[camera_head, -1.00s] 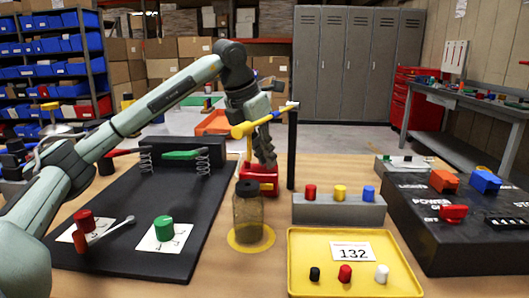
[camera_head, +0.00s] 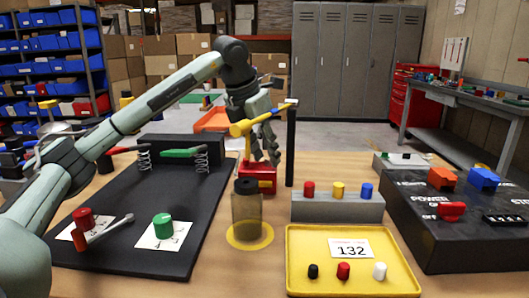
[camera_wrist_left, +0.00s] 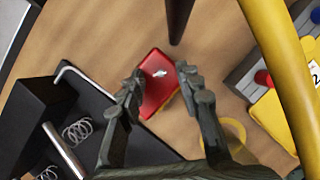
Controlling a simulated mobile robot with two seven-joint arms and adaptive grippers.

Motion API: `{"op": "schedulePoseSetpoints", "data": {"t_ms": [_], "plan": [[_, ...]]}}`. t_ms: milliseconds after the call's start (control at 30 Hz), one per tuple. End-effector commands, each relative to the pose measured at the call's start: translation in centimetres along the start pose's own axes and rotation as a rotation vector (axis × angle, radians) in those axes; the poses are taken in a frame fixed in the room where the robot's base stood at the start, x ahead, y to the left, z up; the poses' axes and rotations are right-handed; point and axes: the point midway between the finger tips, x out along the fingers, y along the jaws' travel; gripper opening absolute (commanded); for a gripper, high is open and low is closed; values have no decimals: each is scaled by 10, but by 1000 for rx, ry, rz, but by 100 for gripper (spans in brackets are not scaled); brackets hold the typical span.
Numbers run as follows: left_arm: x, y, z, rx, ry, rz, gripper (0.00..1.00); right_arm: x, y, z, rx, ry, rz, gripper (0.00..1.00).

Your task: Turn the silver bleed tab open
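The silver bleed tab (camera_wrist_left: 160,73) is a small pale piece on top of a red block (camera_wrist_left: 155,95) in the left wrist view. In the head view the red block (camera_head: 258,180) stands on the table behind the jar; I cannot make out the tab there. My left gripper (camera_head: 265,160) is just above the block, fingers pointing down. In the wrist view my left gripper (camera_wrist_left: 163,88) has its fingers apart, one on each side of the block, with nothing held. Whether they touch the block cannot be told. My right gripper is not in view.
A yellow bar (camera_head: 257,122) by a black post (camera_head: 291,145) passes close in front of my left gripper. A dark-lidded jar (camera_head: 247,212) stands in front of the block. A grey rack (camera_head: 338,209) with coloured knobs and a yellow tray (camera_head: 300,286) are to the right.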

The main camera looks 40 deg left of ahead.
Motion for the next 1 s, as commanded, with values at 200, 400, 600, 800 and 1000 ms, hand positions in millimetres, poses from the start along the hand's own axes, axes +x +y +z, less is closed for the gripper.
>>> {"op": "schedulePoseSetpoints", "data": {"t_ms": [200,400,600,800,1000], "plan": [[-3,0,0,0,1,0,34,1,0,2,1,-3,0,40],[-34,0,1,1,-4,0,34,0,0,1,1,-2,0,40],[-78,0,1,0,-4,0,34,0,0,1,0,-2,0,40],[-109,0,1,0,-2,0,34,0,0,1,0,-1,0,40],[-120,0,0,0,0,-1,34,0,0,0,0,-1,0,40]]}}
